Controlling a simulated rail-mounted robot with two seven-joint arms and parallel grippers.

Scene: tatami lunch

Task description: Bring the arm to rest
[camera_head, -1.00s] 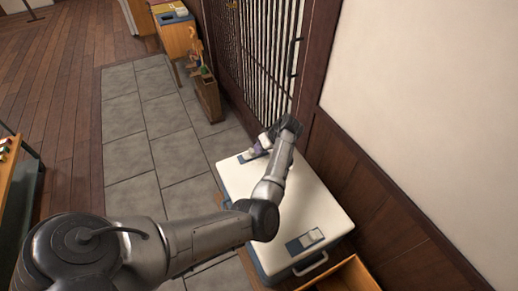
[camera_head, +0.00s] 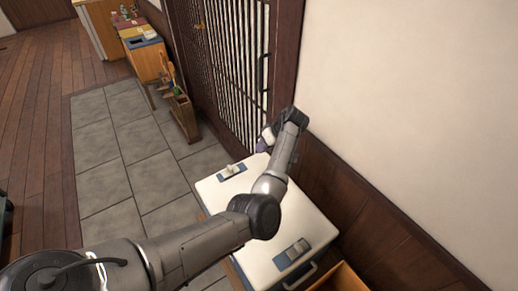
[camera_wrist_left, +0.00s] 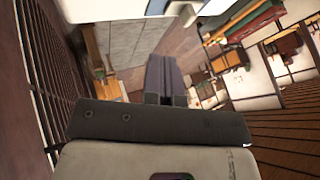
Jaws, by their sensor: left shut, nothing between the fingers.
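My left arm reaches in from the lower left of the head view, over a white-lidded cooler box (camera_head: 302,222). My left gripper (camera_head: 262,145) is small there and sits beyond the far edge of the lid, beside the slatted door. In the left wrist view the two dark fingers (camera_wrist_left: 166,82) lie together, shut and empty. My right gripper is in neither view.
The slatted door (camera_head: 233,60) and a plain wall (camera_head: 410,110) stand close on the right. An open wooden box (camera_head: 342,279) is at the cooler's near end. Grey floor tiles (camera_head: 120,170) lie clear on the left. Cabinets (camera_head: 143,55) stand farther back.

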